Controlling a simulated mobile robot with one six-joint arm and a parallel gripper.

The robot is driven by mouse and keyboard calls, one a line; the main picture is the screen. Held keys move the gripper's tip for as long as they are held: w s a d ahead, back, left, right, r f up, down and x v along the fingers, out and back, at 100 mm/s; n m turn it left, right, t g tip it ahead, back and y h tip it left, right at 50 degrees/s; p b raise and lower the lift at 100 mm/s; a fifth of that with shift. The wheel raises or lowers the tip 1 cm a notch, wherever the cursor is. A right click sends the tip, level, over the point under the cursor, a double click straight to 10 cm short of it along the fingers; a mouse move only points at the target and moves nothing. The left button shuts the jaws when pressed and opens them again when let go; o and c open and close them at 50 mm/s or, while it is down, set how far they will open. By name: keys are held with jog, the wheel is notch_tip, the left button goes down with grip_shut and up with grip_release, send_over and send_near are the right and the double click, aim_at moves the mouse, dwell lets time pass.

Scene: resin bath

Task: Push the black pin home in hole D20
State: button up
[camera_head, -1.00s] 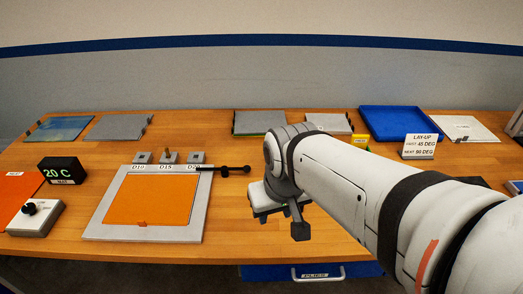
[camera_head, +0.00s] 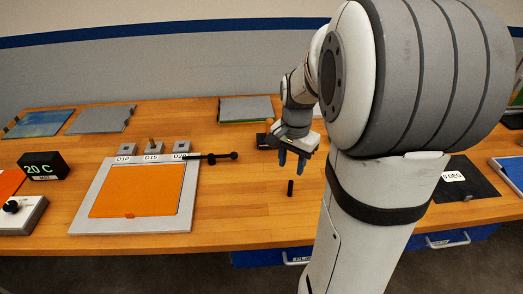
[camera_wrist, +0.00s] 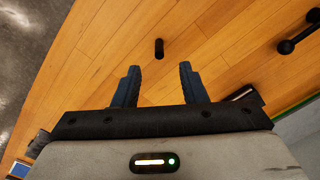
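The black pin (camera_head: 290,187) stands on the bare table, right of the frame; it also shows in the wrist view (camera_wrist: 159,48), just beyond my fingers. My gripper (camera_head: 291,164) points down above and behind the pin. In the wrist view my gripper (camera_wrist: 159,76) has its two blue fingers spread with nothing between them. The D20 block (camera_head: 182,146) is the rightmost of three grey blocks behind the frame; its hole is too small to make out. The D15 block (camera_head: 154,149) holds a brownish pin, and the D10 block (camera_head: 126,149) looks empty.
A pale frame (camera_head: 82,214) with an orange sheet (camera_head: 135,190) lies left of the pin. A black rod with a ball end (camera_head: 222,156) sticks out right of D20. Table around the pin is clear.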

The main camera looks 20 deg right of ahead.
aim_at(291, 181)
jog(key=shift+w+d+f+m, duration=0.25)
jog(key=shift+d+f+m, duration=0.05)
jog(key=shift+d+f, duration=0.2)
jog(key=shift+f, duration=0.25)
notch_tip(291, 181, down, 7)
jog(key=shift+c, duration=0.2)
grip_shut()
